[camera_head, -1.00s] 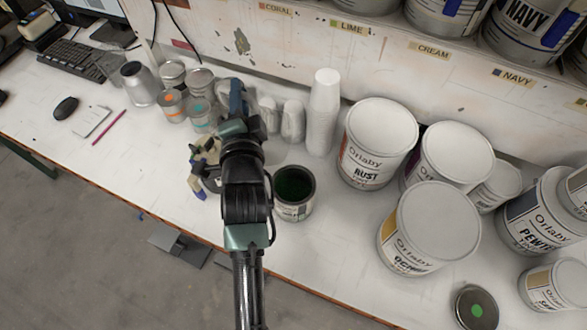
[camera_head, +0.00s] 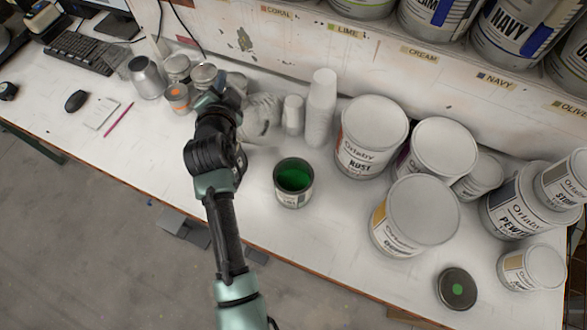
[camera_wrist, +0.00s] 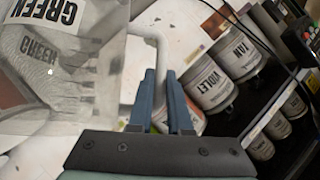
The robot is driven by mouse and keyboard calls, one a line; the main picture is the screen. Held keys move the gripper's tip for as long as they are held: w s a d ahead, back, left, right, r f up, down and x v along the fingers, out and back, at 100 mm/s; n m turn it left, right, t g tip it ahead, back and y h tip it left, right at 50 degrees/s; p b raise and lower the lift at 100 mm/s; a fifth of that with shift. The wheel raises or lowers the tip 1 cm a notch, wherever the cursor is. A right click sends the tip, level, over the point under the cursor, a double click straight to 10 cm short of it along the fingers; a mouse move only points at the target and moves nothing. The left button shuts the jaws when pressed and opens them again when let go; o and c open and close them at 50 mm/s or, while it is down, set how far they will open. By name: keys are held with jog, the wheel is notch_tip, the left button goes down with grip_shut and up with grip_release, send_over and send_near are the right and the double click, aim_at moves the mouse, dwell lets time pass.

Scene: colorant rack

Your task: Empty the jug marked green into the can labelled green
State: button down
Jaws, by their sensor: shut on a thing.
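The clear jug marked GREEN (camera_wrist: 62,70) fills the left of the wrist view, and its label reads GREEN. My gripper (camera_wrist: 163,100) is shut on its pale handle (camera_wrist: 158,50). I see no green liquid in the visible part of the jug. In the head view the jug (camera_head: 259,116) is a see-through shape just right of my gripper (camera_head: 229,100), partly hidden, above the back of the bench. The open can (camera_head: 292,198) stands in front and to the right of them, with green paint inside. Its label is too small to read.
White cups (camera_head: 321,108) stand stacked behind the can. Closed paint cans, including RUST (camera_head: 357,160), crowd the right. A round lid with a green dot (camera_head: 457,288) lies at front right. Small jars (camera_head: 178,98) stand at left.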

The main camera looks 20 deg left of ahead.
jog(key=f, duration=0.1)
jog(key=a+f+h+b, duration=0.1)
jog(key=a+f+n+g+b, duration=0.1)
jog(key=shift+w+a, duration=0.15)
jog(key=shift+w, duration=0.15)
jog(key=shift+w+a+r+h+p, duration=0.15)
jog(key=shift+a+r+h+p, duration=0.25)
jog(key=shift+r, duration=0.05)
jog(key=shift+w+a+r+n, duration=0.1)
jog(key=shift+w+a+n, duration=0.05)
jog(key=shift+a+n, duration=0.25)
jog(key=w+a+f+n+g+h+b, duration=0.1)
jog(key=a+f+n+g+h+b, duration=0.1)
jog(key=a+f+h+b, duration=0.2)
jog(key=b, duration=0.3)
jog(key=shift+w+a+h, duration=0.15)
jog(key=shift+a+h, duration=0.1)
jog(key=shift+h, duration=0.15)
jog(key=shift+n, duration=0.3)
notch_tip(320, 180, up, 5)
jog(key=p, duration=0.2)
jog(key=shift+p, duration=0.4)
